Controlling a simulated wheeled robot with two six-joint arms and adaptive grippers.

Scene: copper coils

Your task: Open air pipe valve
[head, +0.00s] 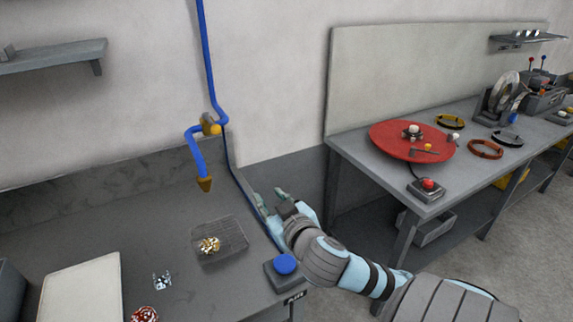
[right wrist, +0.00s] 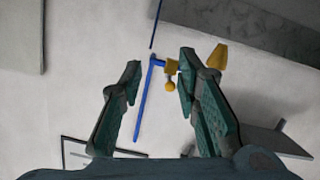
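The air pipe (head: 207,65) is blue and runs down the wall to a yellow valve (head: 210,126). Below the valve it bends to a yellow cone nozzle (head: 204,184). My right gripper (head: 272,198) is open and empty, below and to the right of the valve, apart from it. In the right wrist view, the valve (right wrist: 172,67) and its round yellow knob (right wrist: 170,86) show beyond the open fingers (right wrist: 158,78), with the blue pipe (right wrist: 151,95) beside them. The nozzle (right wrist: 218,57) is partly hidden behind the right finger. My left gripper is not in view.
A wire basket (head: 232,236) with gold parts and a box with a blue button (head: 285,264) sit on the near bench. A red disc (head: 390,140) lies on the right table (head: 350,155). A wall shelf (head: 60,57) hangs at upper left. Open space surrounds the valve.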

